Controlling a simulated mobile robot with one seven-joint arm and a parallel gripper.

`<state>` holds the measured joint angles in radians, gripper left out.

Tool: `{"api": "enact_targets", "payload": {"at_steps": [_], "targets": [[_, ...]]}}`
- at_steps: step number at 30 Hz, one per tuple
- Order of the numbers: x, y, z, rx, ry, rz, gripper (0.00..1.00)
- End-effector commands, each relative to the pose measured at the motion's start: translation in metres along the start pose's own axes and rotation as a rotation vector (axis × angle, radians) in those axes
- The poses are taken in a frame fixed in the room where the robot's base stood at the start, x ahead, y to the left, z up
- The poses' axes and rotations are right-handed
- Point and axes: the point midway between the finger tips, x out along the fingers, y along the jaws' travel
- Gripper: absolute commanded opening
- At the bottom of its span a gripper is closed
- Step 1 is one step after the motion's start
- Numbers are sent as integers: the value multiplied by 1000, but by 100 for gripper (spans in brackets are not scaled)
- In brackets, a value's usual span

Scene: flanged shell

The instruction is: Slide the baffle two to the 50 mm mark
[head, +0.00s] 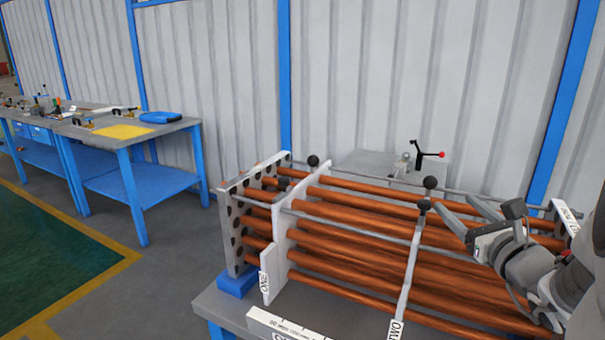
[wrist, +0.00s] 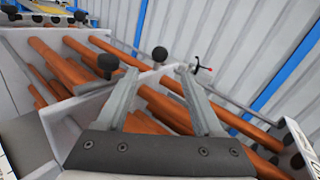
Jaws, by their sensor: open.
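Baffle two (head: 412,262) is a thin pale plate with a label at its lower end, standing across the copper tubes right of mid-bundle. Two black ball knobs, a far one (head: 430,183) and a near one (head: 424,205), show at its top. My gripper (head: 453,203) is open, just right of these knobs. In the wrist view the far knob (wrist: 160,54) appears between and beyond the fingertips, and the near knob (wrist: 108,65) left of the left finger; contact cannot be told. A white scale strip (head: 285,325) lies at the front edge; its marks are too small to read.
Baffle one (head: 275,262), labelled ONE, stands left with its own knob (head: 313,161). The drilled end plate (head: 235,235) is farther left on a blue block. Steel rods (head: 350,228) run along the tubes. A fixture with a red-tipped handle (head: 428,154) stands behind. Workbenches are far left.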

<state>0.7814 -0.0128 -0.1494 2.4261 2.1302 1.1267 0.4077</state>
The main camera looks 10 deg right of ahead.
Motion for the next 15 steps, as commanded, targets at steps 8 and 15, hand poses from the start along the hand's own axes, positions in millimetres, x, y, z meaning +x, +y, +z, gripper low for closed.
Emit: {"api": "enact_targets", "payload": {"at_steps": [8, 15], "targets": [[62, 1, -1, -1, -1, 4, 68], [101, 1, 0, -3, -1, 3, 68]]}}
